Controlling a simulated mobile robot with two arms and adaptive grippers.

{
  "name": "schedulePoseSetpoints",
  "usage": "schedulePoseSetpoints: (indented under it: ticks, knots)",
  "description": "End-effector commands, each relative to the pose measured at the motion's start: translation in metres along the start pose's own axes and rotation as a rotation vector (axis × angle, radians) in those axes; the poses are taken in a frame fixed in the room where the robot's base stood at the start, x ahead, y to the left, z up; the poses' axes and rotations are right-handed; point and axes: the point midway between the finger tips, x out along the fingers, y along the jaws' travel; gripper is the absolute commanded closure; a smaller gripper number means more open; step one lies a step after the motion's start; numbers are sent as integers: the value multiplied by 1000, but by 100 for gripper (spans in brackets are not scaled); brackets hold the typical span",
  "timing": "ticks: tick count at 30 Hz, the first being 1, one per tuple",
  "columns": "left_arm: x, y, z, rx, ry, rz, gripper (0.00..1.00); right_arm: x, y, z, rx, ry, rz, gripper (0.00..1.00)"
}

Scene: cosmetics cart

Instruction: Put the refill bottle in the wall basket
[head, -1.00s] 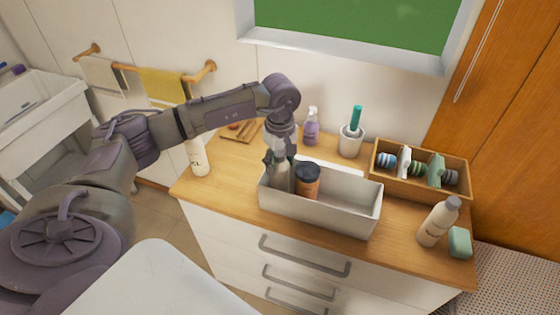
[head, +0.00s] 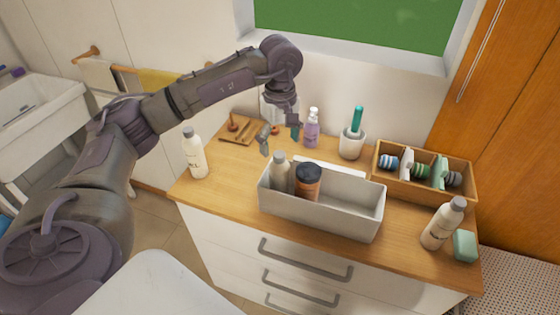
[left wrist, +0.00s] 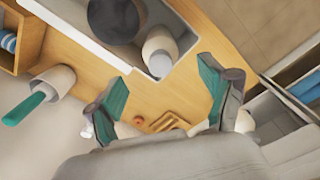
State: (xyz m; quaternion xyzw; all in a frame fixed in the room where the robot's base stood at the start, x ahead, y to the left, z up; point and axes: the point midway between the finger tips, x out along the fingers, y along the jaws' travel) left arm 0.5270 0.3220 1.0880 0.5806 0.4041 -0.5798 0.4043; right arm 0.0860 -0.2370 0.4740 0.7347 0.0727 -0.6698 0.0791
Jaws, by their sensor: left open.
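A pale bottle with a grey cap (head: 280,175), which I take as the refill bottle, stands upright in the left end of a long light-grey open bin (head: 325,216). This bin, which I take as the wall basket, rests on the wooden top. The bottle also shows in the left wrist view (left wrist: 160,48), seen from above. My left gripper (head: 280,137) is open and empty, above and behind the bottle, apart from it. Its teal-padded fingers (left wrist: 164,96) are spread wide in the left wrist view. The bottle's lower part is hidden by the bin wall. My right gripper is not in view.
A dark-lidded orange-brown jar (head: 308,182) stands beside the bottle in the bin. Similar pale bottles stand at the left (head: 195,153) and right (head: 442,224). A purple pump bottle (head: 311,130), white cup (head: 351,144) and divided wooden box (head: 410,190) stand behind. A green block (head: 464,245) lies far right.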

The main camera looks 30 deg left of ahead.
Motion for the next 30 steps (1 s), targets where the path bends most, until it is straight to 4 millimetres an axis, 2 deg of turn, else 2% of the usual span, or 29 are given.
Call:
schedulePoseSetpoints:
  ticks: [1, 6, 10, 27, 30]
  knots:
    - [-8, 1, 0, 0, 1, 5, 18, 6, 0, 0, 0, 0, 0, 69]
    - [-35, 1, 0, 0, 0, 2, 18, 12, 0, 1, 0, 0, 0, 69]
    - [-44, 0, 0, 0, 0, 0, 18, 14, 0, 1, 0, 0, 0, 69]
    - [-46, 0, 1, 1, -2, 0, 18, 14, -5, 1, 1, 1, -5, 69]
    - [-40, 6, 13, 11, -37, 20, 18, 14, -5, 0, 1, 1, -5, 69]
